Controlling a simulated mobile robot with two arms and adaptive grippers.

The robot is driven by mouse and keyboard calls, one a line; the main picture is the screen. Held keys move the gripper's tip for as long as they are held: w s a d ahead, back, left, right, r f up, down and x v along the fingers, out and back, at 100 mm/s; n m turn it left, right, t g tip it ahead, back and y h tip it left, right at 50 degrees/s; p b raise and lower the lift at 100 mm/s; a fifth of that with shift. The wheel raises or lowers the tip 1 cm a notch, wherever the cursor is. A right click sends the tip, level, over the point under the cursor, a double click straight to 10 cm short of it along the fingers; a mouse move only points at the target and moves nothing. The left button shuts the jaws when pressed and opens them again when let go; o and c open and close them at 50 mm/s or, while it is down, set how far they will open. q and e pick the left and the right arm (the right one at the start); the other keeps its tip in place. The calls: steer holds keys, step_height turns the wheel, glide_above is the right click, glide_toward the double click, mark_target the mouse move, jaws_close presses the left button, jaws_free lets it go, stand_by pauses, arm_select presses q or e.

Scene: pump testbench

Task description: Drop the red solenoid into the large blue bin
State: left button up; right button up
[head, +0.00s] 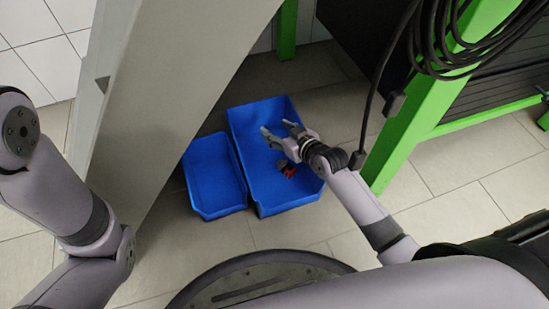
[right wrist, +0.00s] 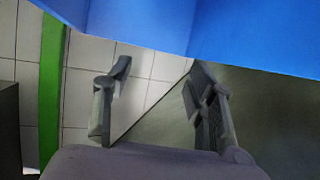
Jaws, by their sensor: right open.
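The large blue bin (head: 244,136) stands on the floor, to the right of a smaller blue bin. The red solenoid (head: 289,172), with a dark part beside it, shows inside the large bin's outline, near its front right. Whether it touches the bin's bottom cannot be told. My right gripper (head: 278,129) is over the large bin, open and empty, its fingers pointing up-left in the head view and apart from the solenoid. In the right wrist view the gripper (right wrist: 158,72) has spread fingers with nothing between them, and blue bin surface (right wrist: 270,35) fills the top. My left gripper is out of view.
The smaller blue bin (head: 214,177) is close beside the large one and looks empty. A grey panel (head: 165,100) rises at the left. A green frame post (head: 415,110) with coiled black cable (head: 440,50) stands at the right. Tiled floor in front is clear.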

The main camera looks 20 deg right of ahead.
steer(key=v, duration=1.1)
steer(key=shift+s+r, duration=0.1)
